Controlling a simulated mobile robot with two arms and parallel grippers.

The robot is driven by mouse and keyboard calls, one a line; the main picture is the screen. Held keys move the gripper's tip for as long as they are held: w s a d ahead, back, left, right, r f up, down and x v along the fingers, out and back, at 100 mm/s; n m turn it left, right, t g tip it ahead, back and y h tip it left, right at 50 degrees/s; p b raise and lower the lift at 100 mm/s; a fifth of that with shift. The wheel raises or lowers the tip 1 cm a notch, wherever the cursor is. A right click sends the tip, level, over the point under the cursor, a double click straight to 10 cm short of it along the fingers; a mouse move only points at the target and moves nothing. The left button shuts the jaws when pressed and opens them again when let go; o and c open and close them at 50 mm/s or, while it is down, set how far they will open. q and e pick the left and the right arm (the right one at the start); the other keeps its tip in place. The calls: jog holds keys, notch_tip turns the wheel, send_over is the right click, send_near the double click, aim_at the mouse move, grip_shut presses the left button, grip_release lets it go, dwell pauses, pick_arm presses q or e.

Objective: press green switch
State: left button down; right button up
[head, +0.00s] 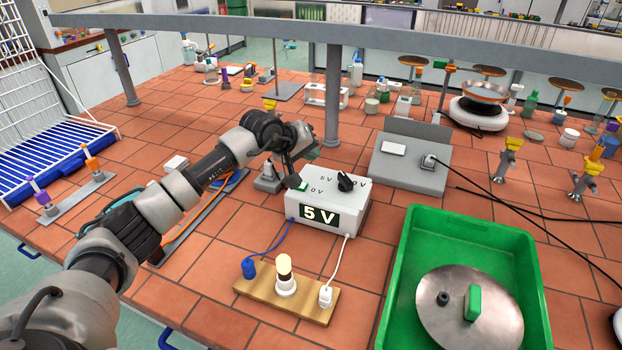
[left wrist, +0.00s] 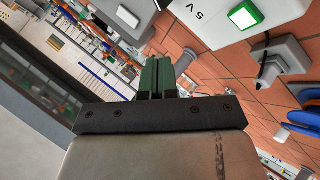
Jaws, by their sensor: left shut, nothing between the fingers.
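The white power supply box (head: 343,214) shows "5 V" on its front display and has a black knob (head: 346,182) on top. The green switch (head: 303,186) is at the left of its top, partly hidden by my gripper in the head view. In the left wrist view the switch (left wrist: 244,15) has a green frame and a bright white face. My left gripper (head: 292,180) is shut and empty, beside the switch at the box's left corner. In the left wrist view its fingers (left wrist: 158,76) are together, apart from the switch in the picture. Contact cannot be told. My right gripper is not in view.
Blue and white leads run from the box to a wooden board (head: 255,291) with a bulb (head: 284,265) that looks lit. A green tray (head: 541,290) with a metal lid stands at right. A grey panel (head: 410,176) is behind the box. A grey rail crosses behind.

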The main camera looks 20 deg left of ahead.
pick_arm(q)
jog(key=a+r+y, duration=0.1)
jog(key=a+y, duration=0.1)
jog(key=a, duration=0.2)
jog(key=shift+m+g, duration=0.3)
jog(key=shift+m, duration=0.1)
jog(key=f+b, duration=0.2)
jog(key=f, duration=0.1)
jog(key=f+b, duration=0.1)
jog(key=f, duration=0.3)
jog(key=shift+w+d+f+b, duration=0.15)
jog(key=shift+d+f+b, duration=0.05)
jog(key=shift+f+b, duration=0.7)
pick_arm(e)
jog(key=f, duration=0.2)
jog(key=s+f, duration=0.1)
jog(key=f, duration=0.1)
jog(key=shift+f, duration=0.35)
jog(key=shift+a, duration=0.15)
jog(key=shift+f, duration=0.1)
pick_arm(q)
jog(key=shift+f+b, duration=0.35)
jog(key=shift+b, duration=0.2)
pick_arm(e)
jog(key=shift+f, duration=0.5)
